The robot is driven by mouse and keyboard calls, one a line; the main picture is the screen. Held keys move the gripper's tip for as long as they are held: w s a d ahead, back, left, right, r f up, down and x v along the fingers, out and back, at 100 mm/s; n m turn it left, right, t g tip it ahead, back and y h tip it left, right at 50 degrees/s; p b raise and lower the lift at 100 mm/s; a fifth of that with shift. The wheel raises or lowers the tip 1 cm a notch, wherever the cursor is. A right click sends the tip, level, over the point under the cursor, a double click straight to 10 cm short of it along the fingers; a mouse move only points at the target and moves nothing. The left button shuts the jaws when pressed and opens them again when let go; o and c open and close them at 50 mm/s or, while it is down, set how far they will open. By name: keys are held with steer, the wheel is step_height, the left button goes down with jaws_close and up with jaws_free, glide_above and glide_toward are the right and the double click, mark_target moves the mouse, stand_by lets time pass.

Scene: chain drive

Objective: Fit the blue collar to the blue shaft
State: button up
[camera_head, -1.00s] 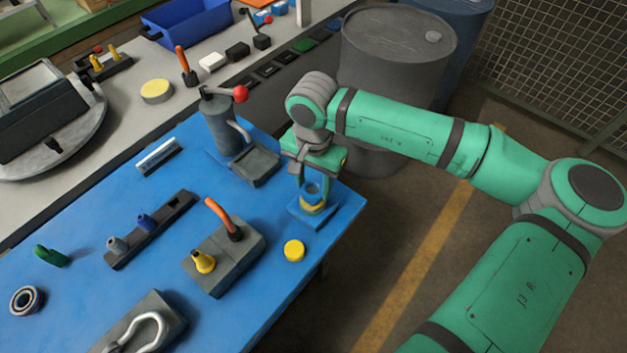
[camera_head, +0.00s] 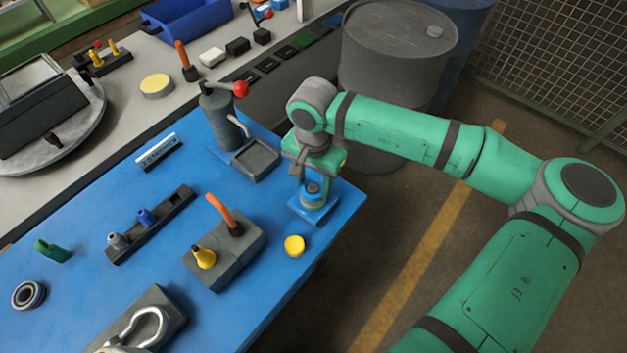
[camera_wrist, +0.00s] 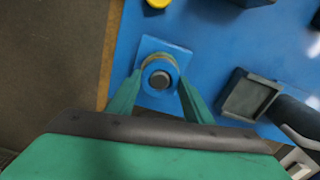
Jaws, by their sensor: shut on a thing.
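My gripper (camera_head: 314,188) is over the right corner of the blue table, pointing down and shut on the blue collar (camera_wrist: 160,94). In the wrist view the fingers are on either side of the collar. The blue shaft's round grey top (camera_wrist: 160,79) shows inside the collar's opening, so the collar appears to be around the shaft. The shaft stands on a square blue base plate (camera_head: 301,208), also in the wrist view (camera_wrist: 178,50). The fingers hide much of the collar and shaft, and I cannot tell whether the collar is fully seated.
A flat yellow disc (camera_head: 294,246) lies near the plate. A grey block (camera_head: 224,258) with an orange handle stands to the left. A grey press with a red knob (camera_head: 216,118) and a square tray (camera_head: 256,160) stand behind. The table's right edge is close.

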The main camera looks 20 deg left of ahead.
steer(key=shift+f, duration=0.4)
steer(key=o, duration=1.5)
step_height(320, 180, up, 11)
steer(key=shift+f, duration=0.15)
steer(key=shift+w, duration=0.1)
